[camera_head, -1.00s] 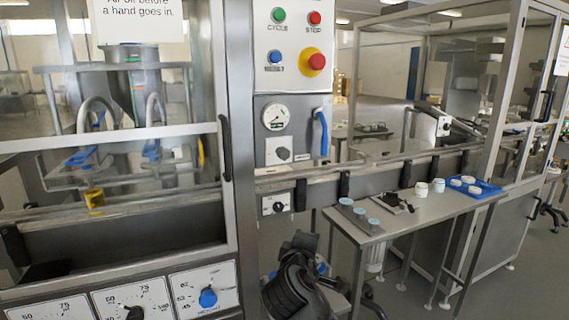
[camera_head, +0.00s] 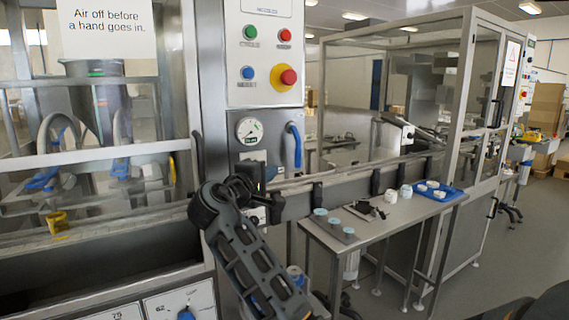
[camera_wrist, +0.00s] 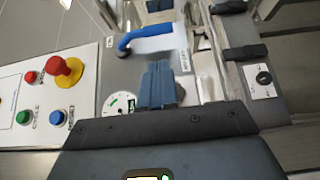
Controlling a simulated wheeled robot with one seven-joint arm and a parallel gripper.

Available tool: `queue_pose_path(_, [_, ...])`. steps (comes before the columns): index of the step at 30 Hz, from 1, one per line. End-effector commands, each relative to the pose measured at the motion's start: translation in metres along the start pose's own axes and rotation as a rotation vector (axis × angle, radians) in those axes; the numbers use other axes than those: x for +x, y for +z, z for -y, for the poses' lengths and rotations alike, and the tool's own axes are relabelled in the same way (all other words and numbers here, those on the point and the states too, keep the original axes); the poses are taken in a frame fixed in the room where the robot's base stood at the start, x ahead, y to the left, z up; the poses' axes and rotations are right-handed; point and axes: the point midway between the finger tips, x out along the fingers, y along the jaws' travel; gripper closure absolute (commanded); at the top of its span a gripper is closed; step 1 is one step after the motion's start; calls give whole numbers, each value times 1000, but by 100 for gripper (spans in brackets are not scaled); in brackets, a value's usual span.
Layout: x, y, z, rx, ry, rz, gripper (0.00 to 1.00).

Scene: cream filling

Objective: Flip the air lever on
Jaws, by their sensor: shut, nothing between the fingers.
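The air lever is a blue bent handle (camera_head: 295,146) on the grey panel, to the right of the round pressure gauge (camera_head: 249,130). Its grip hangs down from the bend at its top. In the wrist view the picture is turned sideways, and the lever (camera_wrist: 140,36) lies at the top, above my fingers in the picture. My gripper (camera_wrist: 157,84) is shut and empty, in front of the panel beside the gauge, apart from the lever. In the head view my dark arm rises to the panel below the gauge and hides most of the fingers.
The button panel (camera_head: 262,60) with green, red and blue buttons and a red emergency stop sits above the gauge. A glass guard door with a dark handle (camera_head: 196,160) is left of my arm. A small side table (camera_head: 385,222) with jars and a blue tray stands to the right.

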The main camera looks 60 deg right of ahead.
Motion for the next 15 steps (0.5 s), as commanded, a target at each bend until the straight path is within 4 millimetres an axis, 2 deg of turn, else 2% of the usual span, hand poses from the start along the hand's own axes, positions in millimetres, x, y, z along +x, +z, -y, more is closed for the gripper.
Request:
queue_pose_path(5, [8, 0, -1, 0, 0, 1, 100])
queue_pose_path(15, [64, 1, -2, -2, 0, 2, 100])
